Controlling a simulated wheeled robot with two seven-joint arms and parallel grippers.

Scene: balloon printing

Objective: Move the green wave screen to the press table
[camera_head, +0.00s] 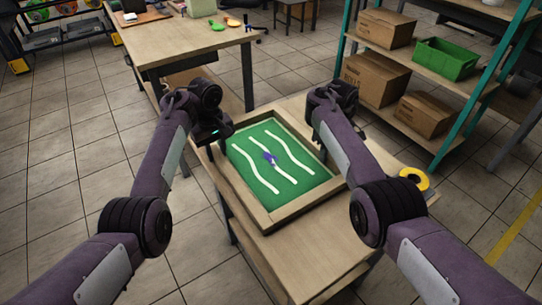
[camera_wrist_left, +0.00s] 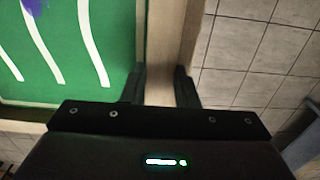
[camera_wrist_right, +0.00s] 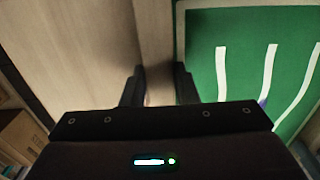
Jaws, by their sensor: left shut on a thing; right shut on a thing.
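The green wave screen (camera_head: 270,165) is a wooden frame around a green panel with white wavy lines and a purple mark near its middle. It lies over a small wooden table (camera_head: 300,255) in the head view. My left gripper (camera_head: 212,138) is shut on the frame's left side; the left wrist view shows the wooden rail between its fingers (camera_wrist_left: 160,88). My right gripper (camera_head: 318,118) is at the frame's far right side; the right wrist view shows its fingers (camera_wrist_right: 160,88) on the rail there. I cannot tell whether the frame touches the table.
A larger wooden table (camera_head: 185,42) stands behind, with small items at its back. A teal shelf at right holds cardboard boxes (camera_head: 373,80) and a green crate (camera_head: 446,59). A yellow tape roll (camera_head: 414,179) lies at the small table's right edge. Tiled floor is open at left.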

